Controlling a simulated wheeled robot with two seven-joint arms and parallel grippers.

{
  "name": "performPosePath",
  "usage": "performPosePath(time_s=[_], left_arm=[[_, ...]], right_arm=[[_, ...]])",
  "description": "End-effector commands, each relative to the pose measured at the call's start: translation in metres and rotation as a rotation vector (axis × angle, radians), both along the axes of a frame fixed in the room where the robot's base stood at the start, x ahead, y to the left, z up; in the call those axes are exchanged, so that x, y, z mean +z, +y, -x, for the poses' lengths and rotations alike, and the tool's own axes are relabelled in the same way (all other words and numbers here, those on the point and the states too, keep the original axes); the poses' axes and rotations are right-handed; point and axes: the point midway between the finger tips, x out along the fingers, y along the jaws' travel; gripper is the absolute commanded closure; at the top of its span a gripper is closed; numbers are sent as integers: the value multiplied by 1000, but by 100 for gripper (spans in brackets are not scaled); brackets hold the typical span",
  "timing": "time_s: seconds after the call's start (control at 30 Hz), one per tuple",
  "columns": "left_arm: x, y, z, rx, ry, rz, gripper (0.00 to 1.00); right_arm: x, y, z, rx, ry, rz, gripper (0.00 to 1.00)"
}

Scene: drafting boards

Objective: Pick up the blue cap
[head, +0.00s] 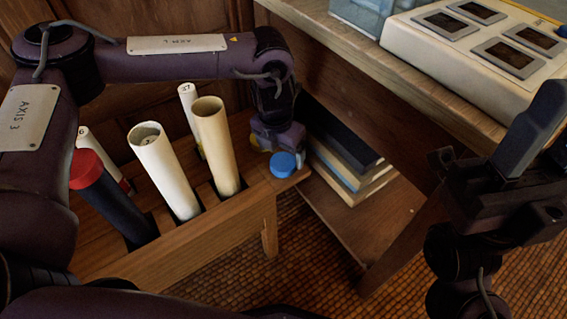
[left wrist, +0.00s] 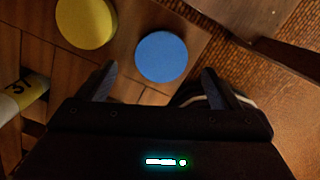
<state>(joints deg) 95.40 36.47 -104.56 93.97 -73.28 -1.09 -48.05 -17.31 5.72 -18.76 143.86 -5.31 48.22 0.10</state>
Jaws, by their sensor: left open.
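The blue cap (head: 283,164) is a small round disc on the right end of the wooden tube rack, close to its corner. In the left wrist view the blue cap (left wrist: 161,56) lies flat just beyond the fingertips, roughly between them. My left gripper (head: 279,148) is above and beside the cap, pointing down. Its two fingers (left wrist: 158,80) are spread apart with nothing between them. A yellow cap (left wrist: 86,22) lies left of the blue one, and a bit of it shows in the head view (head: 254,140). My right gripper (head: 490,165) is at the right, away from the rack.
The wooden rack (head: 185,245) holds several upright tubes, including a white one (head: 165,170), a tan one (head: 217,147) and a black one with a red cap (head: 108,200). Books (head: 350,165) lie on a low shelf right of the cap. A worktop (head: 415,85) overhangs at the upper right.

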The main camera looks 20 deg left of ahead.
Motion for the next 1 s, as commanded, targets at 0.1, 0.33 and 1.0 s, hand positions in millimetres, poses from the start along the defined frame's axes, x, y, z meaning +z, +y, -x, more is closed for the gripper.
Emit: performPosePath(time_s=[0.1, 0.33, 1.0], left_arm=[[-24, -3, -3, -1, 1, -1, 14], [-39, -3, -5, 1, 0, 0, 14], [-38, -3, -5, 1, 0, 0, 62]], right_arm=[[-10, 0, 1, -2, -17, 1, 64], [-10, 0, 1, -1, -29, 2, 64], [-9, 0, 1, -2, -28, 2, 64]])
